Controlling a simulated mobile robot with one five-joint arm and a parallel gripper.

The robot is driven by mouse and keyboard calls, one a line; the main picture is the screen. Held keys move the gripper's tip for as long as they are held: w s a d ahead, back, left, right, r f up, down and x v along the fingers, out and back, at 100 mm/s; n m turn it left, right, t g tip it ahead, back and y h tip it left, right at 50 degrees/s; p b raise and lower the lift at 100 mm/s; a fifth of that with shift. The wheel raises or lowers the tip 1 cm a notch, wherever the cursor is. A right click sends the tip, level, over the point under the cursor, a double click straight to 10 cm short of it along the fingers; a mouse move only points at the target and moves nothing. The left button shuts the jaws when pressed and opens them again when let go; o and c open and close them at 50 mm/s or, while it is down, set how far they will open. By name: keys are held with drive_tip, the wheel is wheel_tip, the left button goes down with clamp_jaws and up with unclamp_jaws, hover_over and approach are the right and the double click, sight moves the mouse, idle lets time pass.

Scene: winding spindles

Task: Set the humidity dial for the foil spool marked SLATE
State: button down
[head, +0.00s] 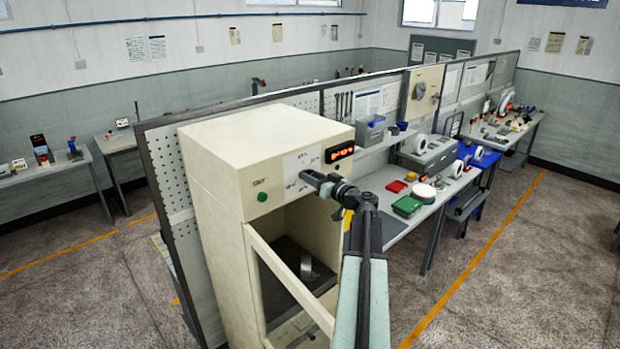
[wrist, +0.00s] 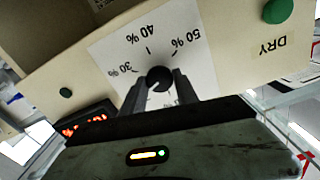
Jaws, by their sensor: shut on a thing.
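The humidity dial is a black knob (wrist: 159,79) on a white card marked 30 %, 40 % and 50 %, upside down in the wrist view. My gripper (wrist: 158,88) is shut on this knob, one finger on each side. A small pale mark shows at the knob, but I cannot tell its setting. In the head view my gripper (head: 310,178) is at the card (head: 302,165) on the front of a cream cabinet (head: 220,160), hiding the knob. No label reading SLATE is legible; white spools (head: 425,192) stand on the bench.
The cabinet's framed door (head: 290,284) stands open below my arm, with a pale object (head: 307,266) inside. A lit orange display (head: 339,152) and a green DRY button (head: 262,197) flank the card. A bench (head: 392,228) with red and green trays stands to the right.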

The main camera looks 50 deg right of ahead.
drive_tip(key=shift+n, duration=1.1)
drive_tip(key=c, duration=0.9)
unclamp_jaws()
drive_tip(key=shift+c, duration=0.2)
drive_tip(key=s, duration=0.7)
drive_tip(key=shift+s+a, duration=0.3)
drive_tip(key=shift+s, duration=0.1)
